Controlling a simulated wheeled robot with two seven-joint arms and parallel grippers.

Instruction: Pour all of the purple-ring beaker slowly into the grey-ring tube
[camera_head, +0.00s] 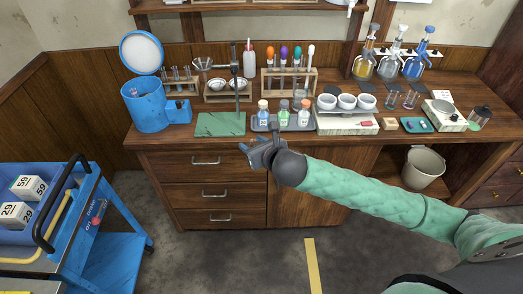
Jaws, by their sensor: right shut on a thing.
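My right arm comes in from the lower right. Its gripper (254,151) is in front of the bench edge, below the green mat (219,124). A rack of tubes (178,80) stands at the back left, and I cannot pick out a purple ring or a grey ring. My left gripper is not in view.
A grey tray (259,122) holds small labelled bottles. A metal stand (236,75) rises beside the mat. A blue drum (146,106) stands left and white bowls (346,101) right. A blue cart (110,238) is at lower left. The mat looks mostly clear.

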